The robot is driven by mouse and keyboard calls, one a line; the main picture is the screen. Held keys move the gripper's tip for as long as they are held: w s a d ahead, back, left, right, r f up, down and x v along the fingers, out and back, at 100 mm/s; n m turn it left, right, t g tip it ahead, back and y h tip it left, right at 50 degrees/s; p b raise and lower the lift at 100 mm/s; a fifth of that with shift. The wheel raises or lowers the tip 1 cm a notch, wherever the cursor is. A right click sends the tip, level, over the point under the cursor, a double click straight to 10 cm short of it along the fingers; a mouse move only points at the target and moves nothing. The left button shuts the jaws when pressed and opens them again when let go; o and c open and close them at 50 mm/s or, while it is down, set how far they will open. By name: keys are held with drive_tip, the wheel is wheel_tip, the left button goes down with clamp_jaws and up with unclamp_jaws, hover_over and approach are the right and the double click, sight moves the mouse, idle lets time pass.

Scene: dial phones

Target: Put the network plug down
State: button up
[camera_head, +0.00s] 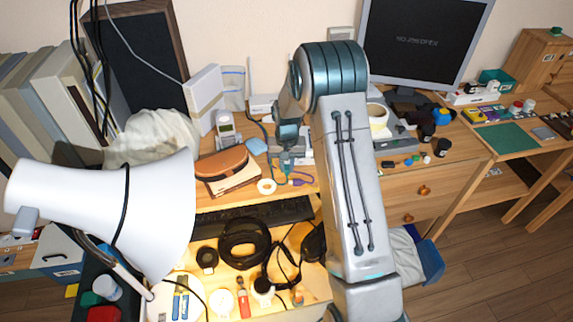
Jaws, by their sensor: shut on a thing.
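My gripper (287,160) points down at the middle of the desk (294,198), just left of my upright grey arm. Its fingertips are small here, and it is shut on the network plug, which is mostly hidden by the fingers. A thin purple cable (299,182) loops on the desk just below and right of the fingertips. I cannot tell whether the plug touches the desk.
A brown case (222,163) and a white tape roll (266,186) lie left of the gripper. A cordless phone (226,128) stands behind. A black keyboard (255,215), headphones (244,243) and a white lamp (150,205) are in front. A monitor (425,40) stands at right.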

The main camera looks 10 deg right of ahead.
sight(287, 167)
drive_tip(key=shift+f, duration=0.15)
drive_tip(key=o, duration=0.8)
wheel_tip(287, 167, up, 12)
drive_tip(key=s+r+n+t, duration=0.1)
drive_tip(key=s+r, duration=0.9)
drive_tip(key=s, duration=0.9)
drive_tip(key=s+t, duration=0.1)
drive_tip(key=s, duration=0.5)
drive_tip(key=s+n+t, duration=0.1)
drive_tip(key=s, duration=0.4)
drive_tip(key=shift+s+r+b, duration=0.2)
drive_tip(key=shift+r+b, duration=0.05)
drive_tip(key=shift+b, duration=0.1)
